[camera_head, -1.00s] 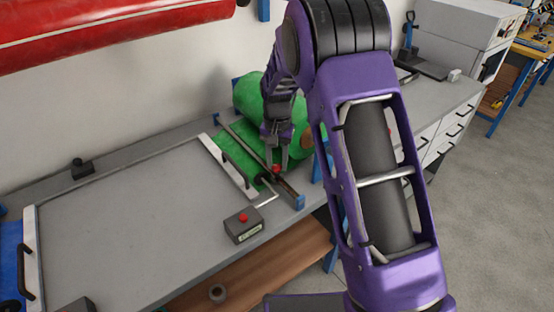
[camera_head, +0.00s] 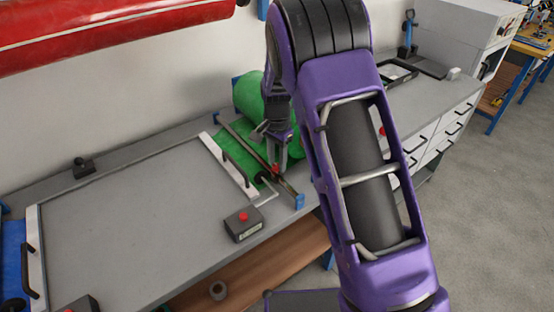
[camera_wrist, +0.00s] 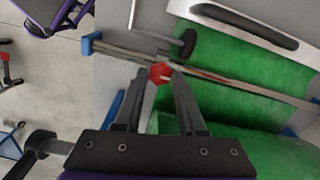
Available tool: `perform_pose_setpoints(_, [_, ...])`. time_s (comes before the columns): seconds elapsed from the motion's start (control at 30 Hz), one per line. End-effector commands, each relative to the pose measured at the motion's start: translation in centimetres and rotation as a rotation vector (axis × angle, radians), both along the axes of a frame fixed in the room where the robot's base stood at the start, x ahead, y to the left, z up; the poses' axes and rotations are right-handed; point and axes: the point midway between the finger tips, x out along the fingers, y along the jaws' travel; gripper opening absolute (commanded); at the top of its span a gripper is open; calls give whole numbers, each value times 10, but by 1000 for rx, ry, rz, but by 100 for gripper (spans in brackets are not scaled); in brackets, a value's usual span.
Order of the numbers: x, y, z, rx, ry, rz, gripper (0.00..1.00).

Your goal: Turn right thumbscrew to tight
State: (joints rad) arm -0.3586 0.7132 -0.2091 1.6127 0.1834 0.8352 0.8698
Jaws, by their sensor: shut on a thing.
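A red thumbscrew (camera_head: 275,168) sits on the near end of a long metal bar (camera_head: 243,142) that lies across a green sheet. It also shows in the wrist view (camera_wrist: 161,73) as a faceted red knob with a pale mark. My gripper (camera_wrist: 158,76) points down at it with its fingertips close on either side. The jaws are shut on the thumbscrew. In the head view my gripper (camera_head: 279,166) partly hides it.
A green roll (camera_head: 249,95) lies behind the bar. A black knob (camera_wrist: 185,42) on a rod is close to the fingers. A grey box with a red button (camera_head: 243,223) stands nearby on the bench. A blue bracket (camera_head: 299,202) caps the bar's near end.

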Motion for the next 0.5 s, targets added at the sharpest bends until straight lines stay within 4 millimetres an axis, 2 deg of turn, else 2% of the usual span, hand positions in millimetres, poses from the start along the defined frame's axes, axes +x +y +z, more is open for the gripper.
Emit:
perform_pose_setpoints(0.33, [1,0,1,1,-3,-4,0])
perform_pose_setpoints(0.37, [1,0,1,1,-3,-4,44])
perform_pose_setpoints(0.5, [1,0,1,1,-1,-3,69])
